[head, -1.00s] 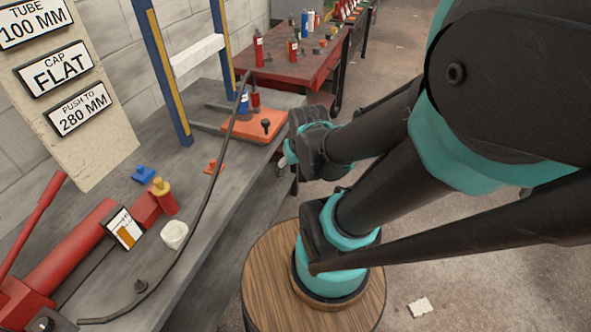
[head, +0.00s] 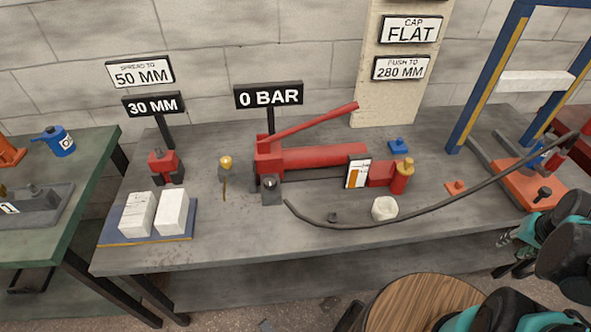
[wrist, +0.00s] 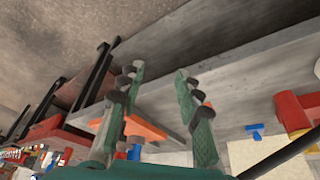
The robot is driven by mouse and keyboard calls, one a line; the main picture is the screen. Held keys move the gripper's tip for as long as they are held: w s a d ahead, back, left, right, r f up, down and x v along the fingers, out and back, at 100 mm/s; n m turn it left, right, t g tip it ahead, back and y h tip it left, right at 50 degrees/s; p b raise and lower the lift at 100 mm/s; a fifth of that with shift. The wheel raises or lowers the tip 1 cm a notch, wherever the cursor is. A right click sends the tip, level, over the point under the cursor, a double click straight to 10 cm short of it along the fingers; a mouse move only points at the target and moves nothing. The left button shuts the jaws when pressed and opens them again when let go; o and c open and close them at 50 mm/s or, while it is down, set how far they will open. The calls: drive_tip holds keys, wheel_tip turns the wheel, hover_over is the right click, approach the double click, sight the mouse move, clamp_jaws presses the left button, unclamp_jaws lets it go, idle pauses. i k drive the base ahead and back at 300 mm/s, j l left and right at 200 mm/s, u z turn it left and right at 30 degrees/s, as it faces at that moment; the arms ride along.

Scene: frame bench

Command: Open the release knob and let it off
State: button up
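The red hand pump (head: 320,158) lies on the grey bench in the head view, its long red lever (head: 312,124) slanting up to the right. A dark block with a round knob (head: 269,184), which looks like the release knob, sits at the pump's left front end. A sign above reads 0 BAR (head: 268,95). My gripper (head: 514,238) is at the right edge, in front of the bench and well away from the knob. In the wrist view my gripper (wrist: 160,75) has its green fingers spread with nothing between them. The knob is not identifiable there.
A dark hose (head: 430,210) curves along the bench front. A red cylinder with a yellow top (head: 400,178) and a white cup-like piece (head: 384,208) stand near it. Two white blocks (head: 137,213) are at left. A round wooden stool (head: 425,300) stands before the bench.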

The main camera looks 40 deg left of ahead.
sight(270, 183)
drive_tip(key=u, duration=1.65)
